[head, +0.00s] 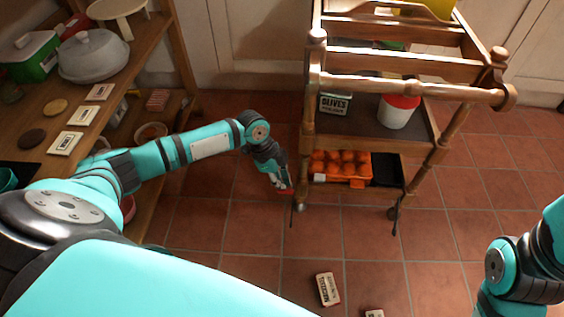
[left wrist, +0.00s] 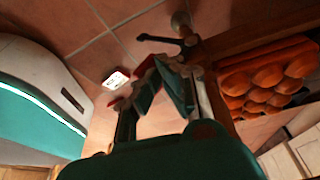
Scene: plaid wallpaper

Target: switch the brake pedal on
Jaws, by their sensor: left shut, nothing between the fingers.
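A red piece (head: 284,194), which looks like the brake pedal, shows low by the near left leg of the wooden trolley (head: 307,110), just below my left gripper (head: 283,183). In the left wrist view, red shows around the fingertips of my left gripper (left wrist: 163,72), partly hidden by a finger. I cannot tell whether they touch. My left gripper is shut and empty, pointing down near the floor. A dark lever-like part and round caster (left wrist: 180,20) show just beyond it. My right arm comes in at the lower right of the head view; its gripper is outside the picture.
The trolley holds an orange tray of round items (head: 340,168), an olives tin (head: 334,104) and a red-lidded white jar (head: 399,111). A wooden shelf (head: 150,60) stands at the left. A small labelled box (head: 328,289) lies on the tiled floor, otherwise mostly clear in front.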

